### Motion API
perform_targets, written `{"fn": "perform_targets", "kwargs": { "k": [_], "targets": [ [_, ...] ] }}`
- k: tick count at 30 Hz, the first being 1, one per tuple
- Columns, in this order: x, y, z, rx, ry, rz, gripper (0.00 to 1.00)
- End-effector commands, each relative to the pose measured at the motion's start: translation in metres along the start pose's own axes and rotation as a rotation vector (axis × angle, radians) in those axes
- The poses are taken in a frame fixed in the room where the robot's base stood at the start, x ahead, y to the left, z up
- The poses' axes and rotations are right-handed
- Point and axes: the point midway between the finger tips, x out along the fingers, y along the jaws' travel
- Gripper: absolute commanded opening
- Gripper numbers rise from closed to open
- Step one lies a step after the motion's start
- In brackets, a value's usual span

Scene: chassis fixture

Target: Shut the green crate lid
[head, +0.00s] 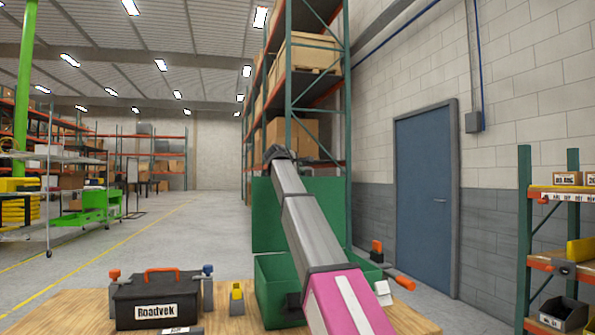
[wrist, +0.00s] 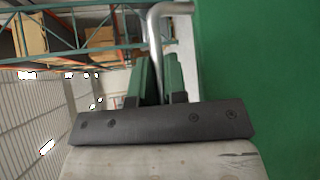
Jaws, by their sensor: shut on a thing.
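The green crate (head: 272,290) stands on the wooden table, partly hidden behind my arm. Its green lid (head: 265,215) is open and stands upright at the back of the crate. In the wrist view the lid (wrist: 262,70) fills the right side as a flat green panel. A bent metal bar handle (wrist: 153,35) on the lid runs down between the fingers of my gripper (wrist: 158,68). The gripper is shut on this handle. In the head view my arm hides the handle and the fingers.
On the wooden table (head: 80,315), a black toolbox (head: 155,300) with an orange handle stands left of the crate, with a small yellow-and-grey item (head: 237,298) between them. Orange-handled tools (head: 377,252) lie right of the crate. A tall rack (head: 335,140) stands behind.

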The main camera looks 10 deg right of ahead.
Motion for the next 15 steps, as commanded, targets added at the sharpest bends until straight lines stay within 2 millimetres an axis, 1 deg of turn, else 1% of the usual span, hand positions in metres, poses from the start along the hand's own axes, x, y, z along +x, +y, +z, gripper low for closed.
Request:
{"fn": "perform_targets", "kwargs": {
  "k": [2, 3, 4, 5, 12, 15],
  "targets": [
    [0.0001, -0.0009, -0.0006, 0.000, 0.001, -0.002, 0.00],
    [0.0001, -0.0009, -0.0006, 0.000, 0.001, -0.002, 0.22],
    [0.0001, -0.0009, -0.0006, 0.000, 0.001, -0.002, 0.32],
    [0.0002, -0.0008, -0.0006, 0.000, 0.001, -0.002, 0.38],
    [0.0001, -0.0004, -0.0004, 0.000, 0.000, -0.001, 0.38],
    [-0.0030, -0.0005, -0.0004, 0.000, 0.000, 0.000, 0.38]
  ]
}}
